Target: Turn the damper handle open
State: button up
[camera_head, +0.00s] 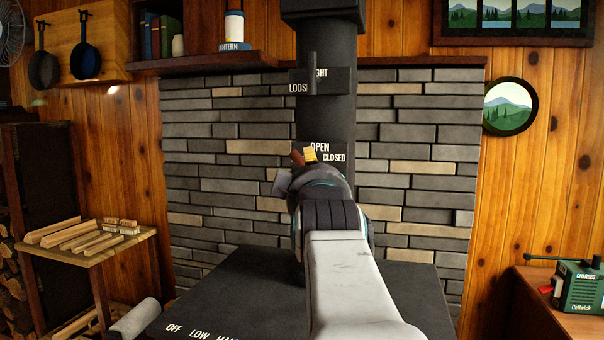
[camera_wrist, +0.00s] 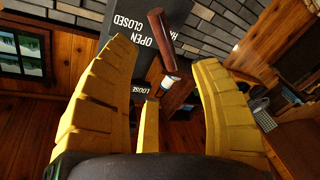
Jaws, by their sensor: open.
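The damper handle is a reddish-brown bar (camera_wrist: 160,36) beside the OPEN/CLOSED plate in the wrist view. In the head view a small brown end of it (camera_head: 297,157) shows by the OPEN word, left of my yellow fingertip. The dark plate (camera_head: 336,147) is on the black stovepipe (camera_head: 326,118). My gripper (camera_wrist: 165,58) is open, and its yellow fingers spread to either side of the handle's near end. I cannot tell whether any finger touches it. In the head view my arm hides most of the gripper (camera_head: 310,154) and the handle.
A second plate marked TIGHT/LOOSE (camera_head: 340,80) with a dark upright lever (camera_head: 312,73) is higher on the pipe. The black stove top (camera_head: 230,290) lies below my arm. A shelf with wood sticks (camera_head: 85,240) stands left; a green radio (camera_head: 582,287) sits right.

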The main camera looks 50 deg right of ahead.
jog(key=shift+v, duration=1.25)
